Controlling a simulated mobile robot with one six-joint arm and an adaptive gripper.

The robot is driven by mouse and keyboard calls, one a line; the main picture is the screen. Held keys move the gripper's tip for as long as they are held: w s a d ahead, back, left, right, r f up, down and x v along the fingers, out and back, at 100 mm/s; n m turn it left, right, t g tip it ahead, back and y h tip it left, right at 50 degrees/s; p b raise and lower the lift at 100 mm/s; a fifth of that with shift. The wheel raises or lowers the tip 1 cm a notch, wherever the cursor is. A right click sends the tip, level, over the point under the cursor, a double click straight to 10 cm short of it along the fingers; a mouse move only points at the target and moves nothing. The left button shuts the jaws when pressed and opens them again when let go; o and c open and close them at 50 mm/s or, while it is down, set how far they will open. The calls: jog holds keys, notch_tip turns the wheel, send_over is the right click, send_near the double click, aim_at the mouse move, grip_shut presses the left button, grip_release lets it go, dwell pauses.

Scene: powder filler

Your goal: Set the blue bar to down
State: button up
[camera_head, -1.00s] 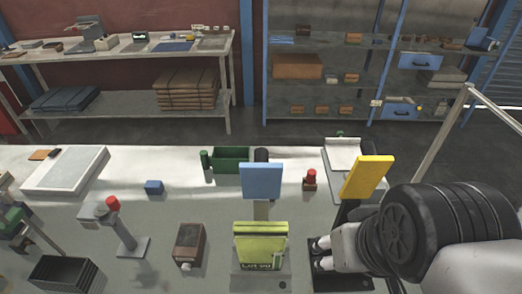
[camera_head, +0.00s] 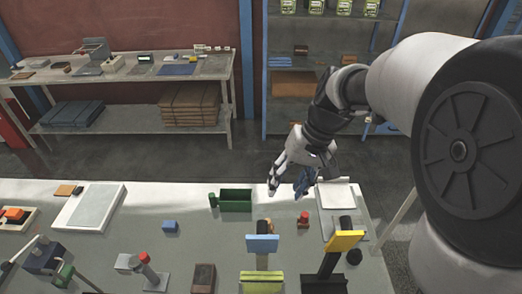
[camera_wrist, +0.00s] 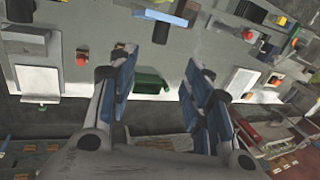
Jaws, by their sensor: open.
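The blue bar (camera_head: 262,244) is a flat blue plate on a grey post at the near side of the table in the head view. In the wrist view it shows near the top edge (camera_wrist: 160,17). A yellow bar (camera_head: 346,240) stands on a black post to its right. My gripper (camera_head: 288,184) is open and empty over the table's far part, beyond the blue bar and apart from it. In the wrist view both fingers (camera_wrist: 160,72) are spread, with the green bin between and below them.
The green bin (camera_head: 236,201), a red button (camera_head: 303,219) and a white tray (camera_head: 338,197) stand near the blue bar. A lime-green box (camera_head: 261,282) is in front of its post. A blue block (camera_head: 170,226) lies left, with clear table around it.

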aim_at(264, 223)
jog(key=x, duration=1.7)
jog(key=shift+s+f, duration=0.15)
jog(key=shift+f, duration=0.05)
jog(key=shift+c, duration=0.5)
grip_shut()
